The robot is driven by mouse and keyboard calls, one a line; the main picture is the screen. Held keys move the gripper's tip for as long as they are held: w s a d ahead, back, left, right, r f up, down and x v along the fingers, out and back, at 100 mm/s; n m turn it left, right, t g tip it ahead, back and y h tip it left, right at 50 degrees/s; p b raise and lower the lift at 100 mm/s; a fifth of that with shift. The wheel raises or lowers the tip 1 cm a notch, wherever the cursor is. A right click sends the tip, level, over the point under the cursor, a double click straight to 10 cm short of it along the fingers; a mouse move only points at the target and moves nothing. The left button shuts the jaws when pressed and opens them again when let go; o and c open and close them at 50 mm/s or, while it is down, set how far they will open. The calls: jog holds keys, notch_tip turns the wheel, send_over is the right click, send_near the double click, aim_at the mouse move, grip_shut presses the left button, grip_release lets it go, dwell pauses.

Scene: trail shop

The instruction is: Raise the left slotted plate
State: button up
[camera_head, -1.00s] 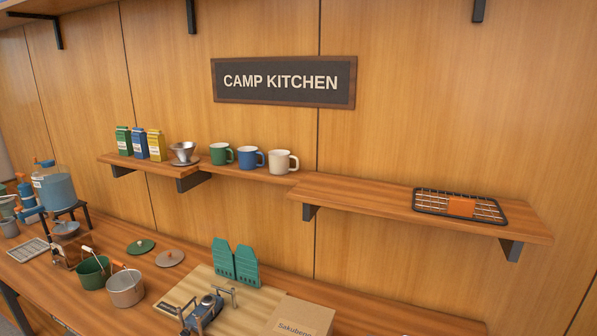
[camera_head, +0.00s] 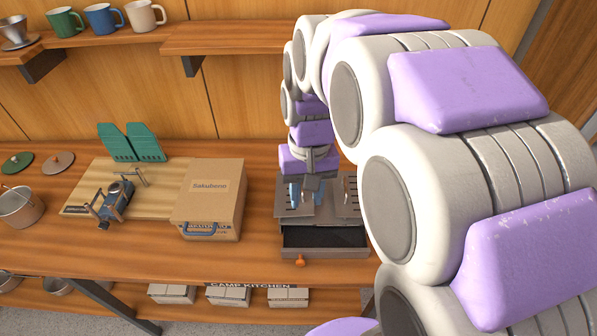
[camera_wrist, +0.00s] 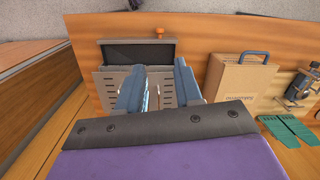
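A grey metal unit (camera_head: 325,252) stands on the wooden counter, with slotted plates on top. The left slotted plate (camera_head: 282,208) is partly hidden by my gripper (camera_head: 305,192); the right plate (camera_head: 348,190) is beside it. My gripper points down at the left plate, its two blue fingers apart. In the wrist view, turned about, the fingers of my gripper (camera_wrist: 160,85) stand on either side of part of a slotted plate (camera_wrist: 166,90), with the other slotted plate (camera_wrist: 108,82) left of it. I cannot tell whether the fingers touch the plate.
An orange knob (camera_head: 300,261) is at the unit's front, below a dark recess (camera_head: 322,237). A cardboard box (camera_head: 208,200) with a blue handle stands close on the left. Farther left are a wooden board (camera_head: 85,190) and green slotted panels (camera_head: 130,143). A wall shelf (camera_head: 235,38) runs above.

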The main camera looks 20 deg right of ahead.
jog(key=w+d+f+m+b, duration=0.1)
jog(key=w+d, duration=0.2)
jog(key=w, duration=0.3)
jog(key=w+d+m+t, duration=0.1)
jog(key=w+d, duration=0.3)
jog(key=w, duration=0.2)
jog(key=w+d+f+b, duration=0.1)
jog(key=w+d, duration=0.2)
jog(key=w, duration=0.4)
jog(key=shift+y, duration=0.3)
jog(key=f+b, duration=0.1)
jog(key=f, duration=0.4)
jog(key=a+f+b, duration=0.1)
jog(key=f, duration=0.5)
jog(key=a+f+b, duration=0.1)
jog(key=f, duration=0.5)
jog(key=shift+w+b, duration=0.2)
jog(key=shift+b, duration=0.2)
jog(key=shift+c, duration=0.2)
grip_shut()
